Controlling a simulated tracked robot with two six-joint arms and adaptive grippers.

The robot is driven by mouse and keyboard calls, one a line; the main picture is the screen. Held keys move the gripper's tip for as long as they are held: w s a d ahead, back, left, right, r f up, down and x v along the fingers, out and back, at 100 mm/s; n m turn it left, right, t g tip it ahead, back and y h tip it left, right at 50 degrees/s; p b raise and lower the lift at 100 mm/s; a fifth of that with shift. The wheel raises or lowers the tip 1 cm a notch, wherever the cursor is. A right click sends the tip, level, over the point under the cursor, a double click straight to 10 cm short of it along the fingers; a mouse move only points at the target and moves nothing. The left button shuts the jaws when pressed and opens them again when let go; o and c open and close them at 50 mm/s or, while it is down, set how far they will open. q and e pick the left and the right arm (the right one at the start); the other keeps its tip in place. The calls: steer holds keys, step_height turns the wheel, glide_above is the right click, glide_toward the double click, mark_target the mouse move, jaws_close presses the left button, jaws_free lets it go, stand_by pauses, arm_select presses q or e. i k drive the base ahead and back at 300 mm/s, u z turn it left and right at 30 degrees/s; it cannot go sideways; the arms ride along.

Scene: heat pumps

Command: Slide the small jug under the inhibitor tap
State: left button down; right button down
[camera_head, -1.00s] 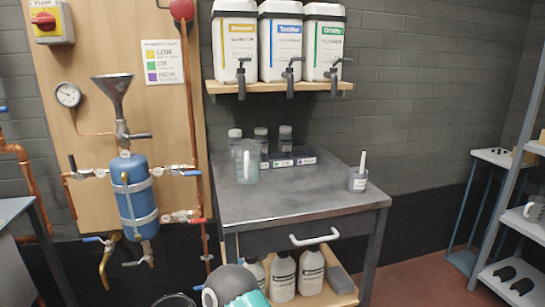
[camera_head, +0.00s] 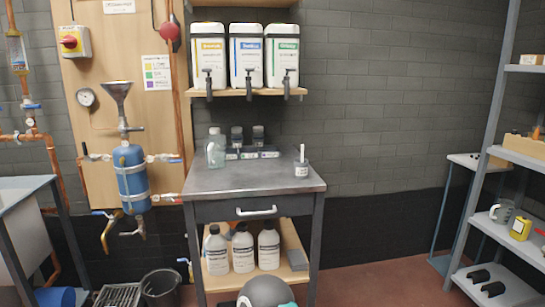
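A small clear jug (camera_head: 216,148) stands upright at the back left of the dark grey bench top (camera_head: 250,182). Three white containers with black taps stand on a wooden shelf above the bench. The left container (camera_head: 208,52) has a yellow label, the middle one blue, the right one green; the label words are too small to read surely. The left container's tap (camera_head: 209,84) hangs above the back left of the bench, close above the jug in the picture.
A row of small bottles (camera_head: 237,138) stands at the bench's back. A small cup with a white stick (camera_head: 301,168) stands at the right. The front bench top is clear. A grey rounded thing (camera_head: 265,291), unclear, shows low in front. A shelf rack (camera_head: 500,160) stands right.

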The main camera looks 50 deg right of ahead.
mark_target(215, 145)
steer(key=z, duration=0.05)
steer(key=k, duration=0.55)
steer(key=z, duration=4.8)
steer(key=k, duration=0.1)
steer(key=u, duration=2.9)
steer(key=i, duration=0.9)
